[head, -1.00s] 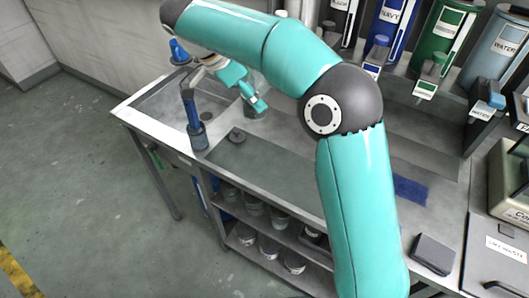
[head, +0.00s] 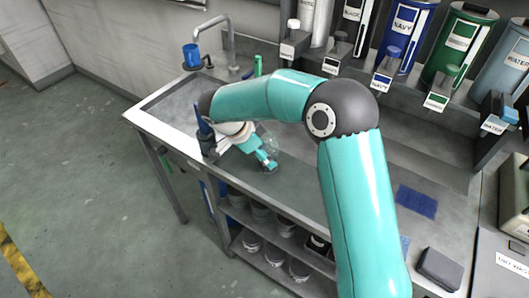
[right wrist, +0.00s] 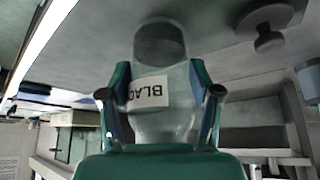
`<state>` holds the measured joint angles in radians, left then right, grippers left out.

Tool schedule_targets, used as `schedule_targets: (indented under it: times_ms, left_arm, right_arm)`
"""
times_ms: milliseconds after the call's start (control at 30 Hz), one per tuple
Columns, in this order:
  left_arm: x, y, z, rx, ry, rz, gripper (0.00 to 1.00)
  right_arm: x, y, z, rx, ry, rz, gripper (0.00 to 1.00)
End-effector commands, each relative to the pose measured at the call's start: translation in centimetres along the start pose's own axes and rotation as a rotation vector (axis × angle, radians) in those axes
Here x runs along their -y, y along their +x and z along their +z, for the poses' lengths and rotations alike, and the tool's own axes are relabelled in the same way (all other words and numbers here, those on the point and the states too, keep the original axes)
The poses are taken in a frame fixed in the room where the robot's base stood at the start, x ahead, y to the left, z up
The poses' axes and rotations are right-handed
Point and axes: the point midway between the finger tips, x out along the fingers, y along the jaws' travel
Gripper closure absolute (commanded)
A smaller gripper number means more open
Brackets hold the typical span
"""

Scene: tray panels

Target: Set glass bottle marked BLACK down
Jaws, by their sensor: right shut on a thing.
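My right gripper (head: 266,158) is shut on the clear glass bottle (head: 272,142), above or at the grey bench top. In the right wrist view the bottle (right wrist: 165,75) is between the two fingers (right wrist: 160,97). Its white label (right wrist: 151,92) reads upside down, with "BLAC" visible, and its far end looks dark. That end is close to the bench surface (right wrist: 215,50); I cannot tell whether it touches. My arm hides part of the bench in the head view. My left gripper is not in view.
Labelled dispensers, including navy (head: 404,40), line the back. A blue cloth (head: 417,201) lies on the right.

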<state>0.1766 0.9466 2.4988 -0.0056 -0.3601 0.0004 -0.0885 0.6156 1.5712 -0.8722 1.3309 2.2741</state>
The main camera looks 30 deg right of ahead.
Motion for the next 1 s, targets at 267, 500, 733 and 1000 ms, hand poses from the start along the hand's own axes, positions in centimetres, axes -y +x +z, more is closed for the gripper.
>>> schedule_targets:
  times_ms: [267,500,733,1000]
  left_arm:
    - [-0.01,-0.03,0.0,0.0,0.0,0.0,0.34]
    - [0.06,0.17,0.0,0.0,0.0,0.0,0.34]
    - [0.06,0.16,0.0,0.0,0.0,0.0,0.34]
    - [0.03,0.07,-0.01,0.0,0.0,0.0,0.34]
  right_arm:
    - [0.04,0.23,0.12,0.0,0.0,-0.002,0.91]
    - [0.01,0.37,0.21,0.0,0.0,-0.001,0.17]
    - [0.01,0.36,0.22,0.0,0.0,-0.001,0.12]
    - [0.06,-0.19,0.21,0.001,0.0,-0.003,0.12]
